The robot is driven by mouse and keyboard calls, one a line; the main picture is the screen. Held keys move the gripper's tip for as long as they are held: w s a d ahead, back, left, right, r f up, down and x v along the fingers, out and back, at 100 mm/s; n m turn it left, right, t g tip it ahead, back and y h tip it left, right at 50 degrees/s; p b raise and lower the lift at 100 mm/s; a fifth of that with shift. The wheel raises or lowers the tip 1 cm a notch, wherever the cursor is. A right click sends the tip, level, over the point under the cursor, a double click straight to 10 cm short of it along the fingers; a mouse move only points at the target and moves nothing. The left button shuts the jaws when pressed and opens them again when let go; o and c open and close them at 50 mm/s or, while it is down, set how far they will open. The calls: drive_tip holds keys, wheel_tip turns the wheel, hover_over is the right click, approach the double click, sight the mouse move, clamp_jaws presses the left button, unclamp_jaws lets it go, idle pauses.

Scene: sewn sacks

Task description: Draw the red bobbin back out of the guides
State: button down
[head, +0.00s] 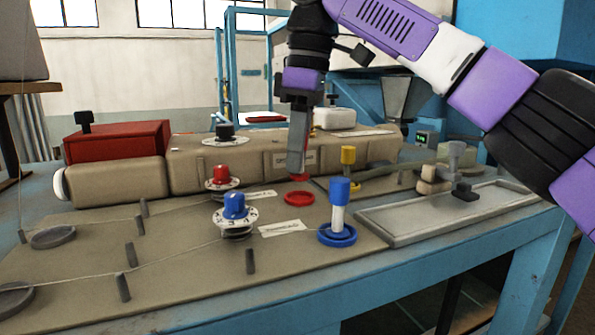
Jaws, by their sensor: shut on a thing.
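My gripper (297,172) points down over the back middle of the board, shut on the red bobbin (297,178). Only a red rim of the bobbin shows under the fingers; the rest is hidden. The rim appears just beyond a flat, empty red ring (299,199) on the board; its exact height is unclear. A red dial (224,175) stands to the left on a white scale disc. Grey guide pegs (139,226) stand farther left, with pale thread running past them.
The blue bobbin (339,205) stands in a blue ring at front right, and a yellow bobbin (348,158) behind it. A blue dial (235,207) sits front centre. A grey tray (420,222) is at right.

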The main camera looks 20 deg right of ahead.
wheel_tip(320, 180, up, 5)
drive_tip(key=shift+r, duration=0.2)
drive_tip(key=shift+a+r, duration=0.2)
drive_tip(key=a+f+n, duration=0.1)
drive_tip(key=a+n, duration=0.1)
drive_tip(key=n, duration=0.3)
drive_tip(key=a+f+n+g, duration=0.1)
drive_tip(key=a+f+n, duration=0.1)
drive_tip(key=n, duration=0.4)
drive_tip(key=a+f+n+g, duration=0.1)
drive_tip(key=a+n, duration=0.3)
drive_tip(key=n, duration=0.2)
drive_tip(key=shift+s+f, duration=0.15)
drive_tip(key=shift+s, duration=0.1)
drive_tip(key=n, duration=0.3)
drive_tip(key=shift+d+f+h, duration=0.15)
drive_tip(key=shift+h, duration=0.15)
drive_tip(key=n, duration=0.4)
drive_tip(key=shift+h, duration=0.3)
drive_tip(key=shift+f, duration=1.8)
drive_tip(key=shift+a, duration=3.65)
drive_tip(key=shift+d+r, duration=0.1)
drive_tip(key=shift+r, duration=1.7)
